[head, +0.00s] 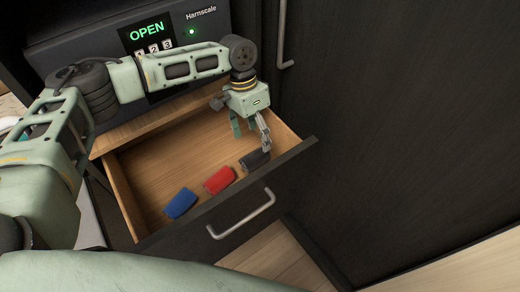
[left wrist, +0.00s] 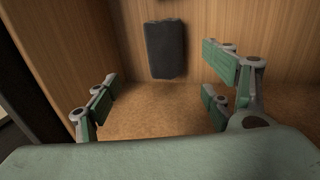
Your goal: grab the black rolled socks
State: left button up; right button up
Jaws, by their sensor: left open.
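The black rolled socks (head: 254,160) lie in the open wooden drawer (head: 150,165), near its front right corner. They also show in the left wrist view (left wrist: 165,49), top centre, as a dark upright block beyond the fingers. My left gripper (head: 251,136) is open and empty, hanging over the drawer just above and behind the socks. In the left wrist view its fingers (left wrist: 160,90) are spread wide, with the socks in line with the gap between them. In the head view a finger overlaps the edge of the socks; I cannot tell if it touches. My right gripper is not in view.
A red roll (head: 219,180) and a blue roll (head: 181,203) lie left of the socks in the drawer. The drawer front has a metal handle (head: 241,213). A safe (head: 170,30) reading OPEN stands behind. A dark cabinet door (head: 400,110) bounds the right side.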

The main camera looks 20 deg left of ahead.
aim_at(257, 151)
pick_arm(q)
jog(key=shift+w+f, duration=0.45)
jog(key=shift+f, duration=0.2)
jog(key=f, duration=0.1)
jog(key=s, duration=0.1)
jog(key=f, duration=0.1)
jog(key=shift+s+d+f, duration=0.15)
jog(key=shift+d+f, duration=0.1)
jog(key=shift+f, duration=0.05)
jog(key=x, duration=0.2)
jog(key=shift+f+p, duration=0.3)
jog(key=shift+s+f, duration=0.1)
jog(key=shift+f, duration=0.25)
jog(key=shift+d+f, duration=0.1)
jog(key=c, duration=1.1)
jog(key=shift+c, duration=0.5)
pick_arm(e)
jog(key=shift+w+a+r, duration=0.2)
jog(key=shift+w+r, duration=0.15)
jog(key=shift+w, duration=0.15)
